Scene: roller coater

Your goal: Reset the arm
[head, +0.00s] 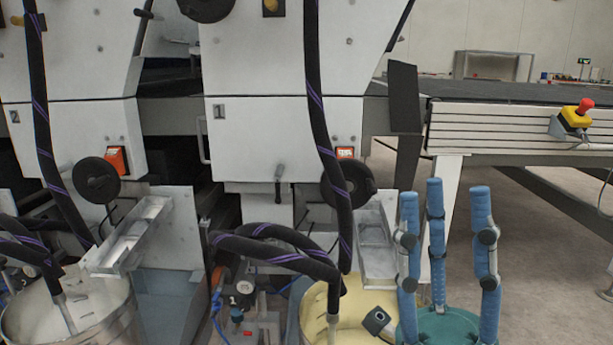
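My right gripper (445,195) is at the lower right of the head view. It has three blue fingers with dark joints on a teal palm, and the fingers point upward. The fingers stand straight and apart, and nothing shows between them. The gripper is in front of the roller coater (285,130), to the right of a yellow-topped bucket (318,302). The palm's lower part is cut off by the bottom edge. My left gripper is not in the view.
Thick black hoses (322,110) hang in front of the machine. A metal bucket (100,310) stands at lower left. Metal trays (140,232) jut out from the machine. A conveyor (500,128) with a red emergency button (586,103) runs at right. Bare floor (545,260) shows below it.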

